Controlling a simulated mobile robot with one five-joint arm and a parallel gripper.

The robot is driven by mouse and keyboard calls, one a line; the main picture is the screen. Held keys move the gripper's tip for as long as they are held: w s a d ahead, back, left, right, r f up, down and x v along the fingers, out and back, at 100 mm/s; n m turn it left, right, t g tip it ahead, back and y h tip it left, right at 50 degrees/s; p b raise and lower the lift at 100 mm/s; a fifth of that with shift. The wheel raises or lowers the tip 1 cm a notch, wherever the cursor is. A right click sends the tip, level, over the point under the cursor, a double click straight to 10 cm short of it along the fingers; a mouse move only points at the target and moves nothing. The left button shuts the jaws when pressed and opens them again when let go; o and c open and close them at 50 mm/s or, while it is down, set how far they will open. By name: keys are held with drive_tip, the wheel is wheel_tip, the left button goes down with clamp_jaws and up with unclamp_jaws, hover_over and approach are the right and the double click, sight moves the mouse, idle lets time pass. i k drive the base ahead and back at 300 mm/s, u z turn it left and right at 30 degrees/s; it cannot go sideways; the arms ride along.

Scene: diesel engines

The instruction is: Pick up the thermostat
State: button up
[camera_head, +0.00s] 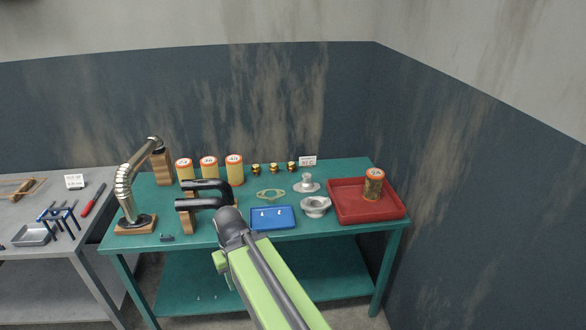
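Three small brass pieces stand in a row at the back of the green table (345,173) in the head view: the left one (255,169), the middle one (273,168) and the right one (291,167). They look like thermostats, but they are too small to tell for certain. A grey metal flanged piece (307,184) and a similar grey housing (315,207) lie in front of them. My green arm reaches in from the bottom to a dark joint at the table's front edge.
Three orange-topped filters (209,168) stand at back left. Black curved hoses (205,203), a gasket (271,195) and a blue tray (273,218) lie mid-table. A red tray (348,211) holds a rusty filter (373,185). A bent metal pipe (124,185) rises at left.

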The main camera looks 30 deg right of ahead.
sight(291, 166)
drive_tip(key=z, duration=0.1)
drive_tip(key=i, duration=0.95)
drive_tip(key=u, duration=0.1)
